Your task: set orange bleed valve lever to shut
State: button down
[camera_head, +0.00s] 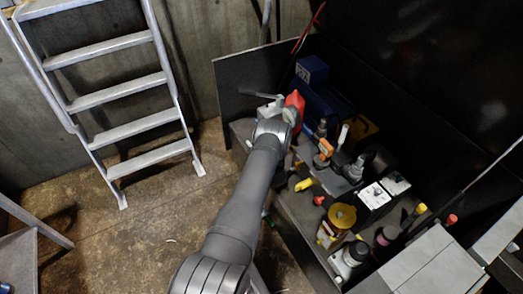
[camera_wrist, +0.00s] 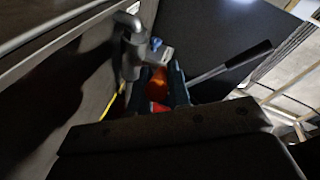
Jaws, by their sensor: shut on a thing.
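An orange-red lever (camera_wrist: 157,86) shows between the dark fingers of my gripper (camera_wrist: 155,92) in the wrist view. My gripper is shut on it. The lever sits at a grey metal valve body on a pipe (camera_wrist: 133,48), just beyond the fingertips. In the head view, an orange-red part (camera_head: 295,101) shows just beyond the end of my arm, at the back of the bench. My wrist hides most of the fingers and the valve there. I cannot tell the lever's exact angle.
A grey bar with a black grip (camera_wrist: 238,62) sticks out beside the fingers; it also shows in the head view (camera_head: 258,94). A blue machine (camera_head: 322,105) stands right of the gripper. Several valves and bottles crowd the bench. A ladder (camera_head: 120,95) stands left.

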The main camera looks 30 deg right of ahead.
jog(key=c, duration=1.3)
grip_release()
jog(key=shift+c, duration=0.2)
jog(key=v, duration=1.7)
jog(key=shift+s, duration=0.15)
jog(key=shift+r, duration=0.1)
